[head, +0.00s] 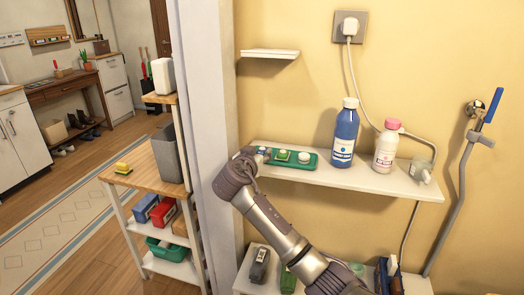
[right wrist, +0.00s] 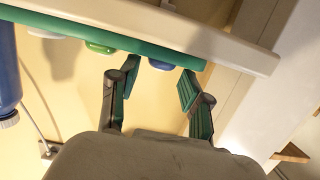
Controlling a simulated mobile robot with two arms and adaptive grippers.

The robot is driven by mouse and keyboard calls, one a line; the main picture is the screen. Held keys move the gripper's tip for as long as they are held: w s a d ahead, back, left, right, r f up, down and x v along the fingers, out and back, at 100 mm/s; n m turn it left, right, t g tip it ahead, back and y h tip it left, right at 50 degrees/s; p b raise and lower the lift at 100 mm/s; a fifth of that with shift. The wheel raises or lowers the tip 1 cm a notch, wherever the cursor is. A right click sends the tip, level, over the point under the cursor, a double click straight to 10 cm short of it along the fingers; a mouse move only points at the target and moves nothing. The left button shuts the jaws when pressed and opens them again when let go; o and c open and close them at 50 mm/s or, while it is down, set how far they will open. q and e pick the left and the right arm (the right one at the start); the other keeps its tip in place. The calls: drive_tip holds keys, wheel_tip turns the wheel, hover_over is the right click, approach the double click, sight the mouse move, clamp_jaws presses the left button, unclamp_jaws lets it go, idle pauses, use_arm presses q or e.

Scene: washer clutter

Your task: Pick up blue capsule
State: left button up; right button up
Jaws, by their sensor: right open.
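The blue capsule (right wrist: 161,65) sits at the end of a green tray (right wrist: 190,57), and in the right wrist view it lies between my open fingertips. In the head view, a small bluish bit of the capsule (head: 263,151) shows beside my gripper, which partly covers it. My right gripper (right wrist: 158,80) is open and empty, with one finger on either side of the capsule; I cannot tell whether they touch it. It also shows in the head view (head: 252,158) at the tray's left end. My left gripper is out of view.
A green capsule (head: 283,155) and a white one (head: 304,157) share the tray. The white shelf (head: 400,185) also holds a blue bottle (head: 345,133) and a white bottle with pink cap (head: 387,146). A white wall edge (head: 201,110) stands close left.

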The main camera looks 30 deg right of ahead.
drive_tip(key=shift+x, duration=1.5)
drive_tip(key=shift+s, duration=0.1)
drive_tip(key=c, duration=0.7)
